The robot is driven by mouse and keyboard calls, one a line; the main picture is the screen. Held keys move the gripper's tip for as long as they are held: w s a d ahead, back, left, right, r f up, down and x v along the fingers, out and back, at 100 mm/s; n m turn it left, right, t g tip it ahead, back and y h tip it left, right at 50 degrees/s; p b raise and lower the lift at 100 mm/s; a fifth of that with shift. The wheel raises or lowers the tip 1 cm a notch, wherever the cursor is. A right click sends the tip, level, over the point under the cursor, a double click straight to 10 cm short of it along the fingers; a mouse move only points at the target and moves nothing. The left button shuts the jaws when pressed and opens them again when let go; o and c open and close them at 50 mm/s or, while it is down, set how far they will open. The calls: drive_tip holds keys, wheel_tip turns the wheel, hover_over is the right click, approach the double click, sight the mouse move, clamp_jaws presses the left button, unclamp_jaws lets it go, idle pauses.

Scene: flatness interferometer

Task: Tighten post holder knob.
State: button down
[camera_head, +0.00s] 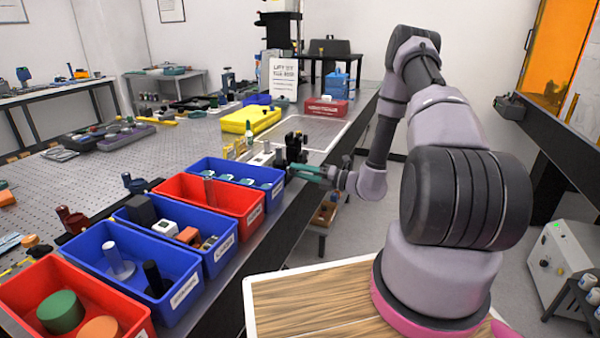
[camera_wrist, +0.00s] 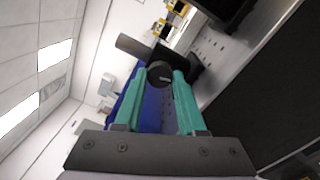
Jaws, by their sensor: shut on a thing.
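The black knob (camera_wrist: 160,74) of the post holder sits between the two teal fingertips of my gripper (camera_wrist: 158,80) in the wrist view. The fingers are shut on the knob's sides. A grey cylindrical post (camera_wrist: 133,46) stands out beside the knob, and dark holder parts (camera_wrist: 194,68) show behind it. In the head view my gripper (camera_head: 303,170) reaches left from the arm to a dark assembly (camera_head: 293,147) near the table's right edge. The knob itself is too small to make out there.
A row of blue and red bins lines the table's front edge, with the nearest blue bin (camera_head: 240,172) just left of my gripper. A yellow case (camera_head: 250,119) and a red box (camera_head: 326,107) stand further back. The perforated tabletop (camera_head: 130,160) has free room on the left.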

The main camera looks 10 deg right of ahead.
drive_tip(key=shift+d+m, duration=0.1)
drive_tip(key=shift+m, duration=1.1)
drive_tip(key=c, duration=0.5)
unclamp_jaws()
drive_tip(key=shift+s, duration=0.1)
drive_tip(key=v, duration=1)
drive_tip(key=shift+s+d, duration=0.2)
drive_tip(key=shift+d, duration=0.05)
